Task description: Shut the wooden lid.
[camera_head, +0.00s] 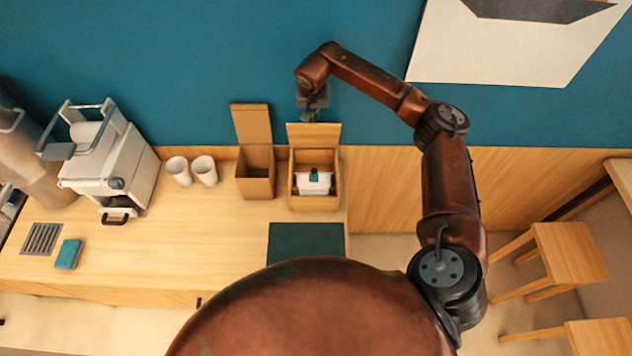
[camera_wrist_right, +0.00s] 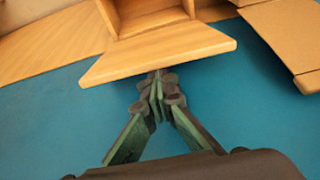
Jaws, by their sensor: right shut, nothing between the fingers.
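The wooden lid (camera_head: 314,134) stands open at the back of a wooden box (camera_head: 336,188) on the counter. The box holds a white container with a dark teal part. My right gripper (camera_head: 311,117) is above and behind the lid's upper edge, against the wall side. In the right wrist view the lid (camera_wrist_right: 160,54) spans the upper middle, and the shut, empty fingertips (camera_wrist_right: 157,82) are close to its edge; whether they touch it I cannot tell. My left gripper is not in view.
A brown box (camera_head: 255,183) with its own raised lid (camera_head: 252,124) stands just left. Two white cups (camera_head: 191,172) and a white coffee machine (camera_head: 130,165) are farther left. A dark green mat (camera_head: 305,240) lies in front. The teal wall (camera_head: 220,60) is close behind.

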